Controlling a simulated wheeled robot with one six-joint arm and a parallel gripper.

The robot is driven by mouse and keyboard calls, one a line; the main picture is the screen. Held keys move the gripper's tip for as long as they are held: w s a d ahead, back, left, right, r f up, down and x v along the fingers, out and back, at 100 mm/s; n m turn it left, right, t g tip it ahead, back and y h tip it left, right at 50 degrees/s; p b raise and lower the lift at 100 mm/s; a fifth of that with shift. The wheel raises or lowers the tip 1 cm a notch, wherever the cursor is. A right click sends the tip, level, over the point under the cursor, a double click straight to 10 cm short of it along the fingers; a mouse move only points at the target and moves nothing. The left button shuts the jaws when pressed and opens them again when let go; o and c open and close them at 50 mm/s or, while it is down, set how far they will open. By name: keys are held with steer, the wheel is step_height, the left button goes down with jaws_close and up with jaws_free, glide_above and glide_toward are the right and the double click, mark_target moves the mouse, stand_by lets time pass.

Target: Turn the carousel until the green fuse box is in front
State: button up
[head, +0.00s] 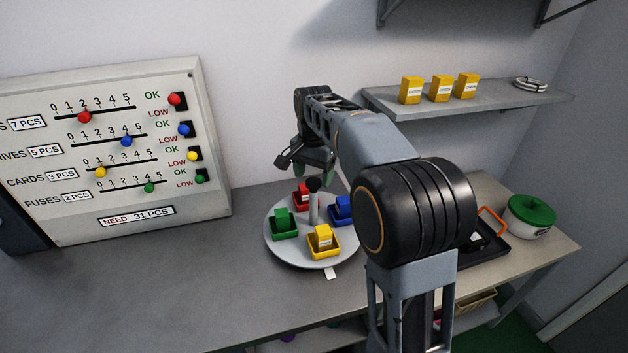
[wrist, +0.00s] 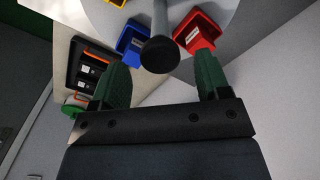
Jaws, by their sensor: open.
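The grey round carousel (head: 310,256) stands on the bench with a central post topped by a dark knob (head: 313,184). The green fuse box (head: 282,222) is on its left side. The yellow box (head: 323,238) is at the front, near a white tab (head: 331,272) at the rim. The blue box (head: 343,208) is at the right and the red box (head: 302,197) at the back. My gripper (wrist: 163,68) is open and empty, with the knob (wrist: 159,54) seen between its green fingers. Contact with the knob cannot be told. The green box is outside the wrist view.
A panel with coloured sliders (head: 120,150) stands at the left. A wall shelf (head: 470,103) holds yellow boxes. A black tray (head: 485,246) and a white pot with a green lid (head: 531,216) are at the right. The bench left of the carousel is clear.

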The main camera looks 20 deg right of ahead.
steer(key=shift+f, duration=1)
steer(key=c, duration=1.3)
